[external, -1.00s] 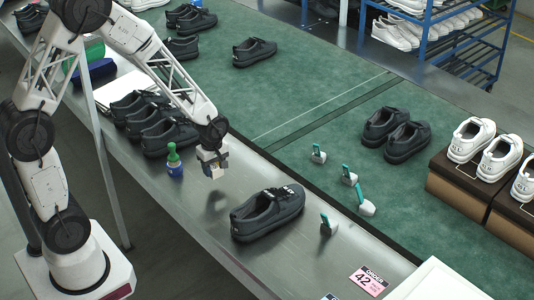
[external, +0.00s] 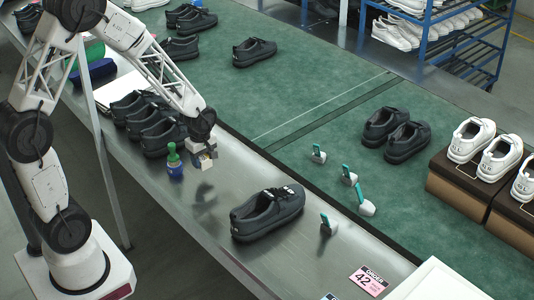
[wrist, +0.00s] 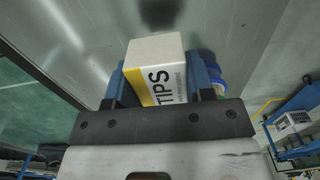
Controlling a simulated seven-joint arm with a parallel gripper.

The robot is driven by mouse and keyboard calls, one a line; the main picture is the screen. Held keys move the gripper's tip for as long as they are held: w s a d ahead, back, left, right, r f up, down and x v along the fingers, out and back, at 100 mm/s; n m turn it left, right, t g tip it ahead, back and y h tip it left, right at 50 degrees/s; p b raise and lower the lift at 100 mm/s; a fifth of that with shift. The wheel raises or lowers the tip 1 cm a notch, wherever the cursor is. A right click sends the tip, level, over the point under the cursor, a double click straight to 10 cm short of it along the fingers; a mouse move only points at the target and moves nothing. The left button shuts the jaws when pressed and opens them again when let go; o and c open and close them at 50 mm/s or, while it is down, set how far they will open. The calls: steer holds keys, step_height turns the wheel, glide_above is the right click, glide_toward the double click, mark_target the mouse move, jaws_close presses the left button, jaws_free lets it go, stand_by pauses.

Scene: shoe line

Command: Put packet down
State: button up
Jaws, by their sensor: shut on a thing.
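The packet (wrist: 157,70) is a small white and yellow box with "TIPS" printed on it, seen close up in the wrist view. My gripper (wrist: 162,82) is shut on it, with a blue finger on each side. In the external view my gripper (external: 204,160) holds the packet (external: 205,161) above the bare metal table, just right of a green and blue bottle. A dark shadow lies on the metal below it, so the packet is off the surface. The underside of the packet is hidden.
The green and blue bottle (external: 174,163) stands close on the left, with black shoes (external: 160,138) behind it. A single black shoe (external: 268,213) lies to the right on the metal table (external: 190,215). Bare metal is free between them. The green belt (external: 290,100) runs behind.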

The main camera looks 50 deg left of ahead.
glide_above(237, 157)
steer(key=shift+f, duration=0.75)
steer(key=shift+f, duration=1.75)
steer(key=shift+f, duration=0.1)
steer(key=o, duration=1)
steer(key=shift+c, duration=0.2)
step_height(237, 157, up, 12)
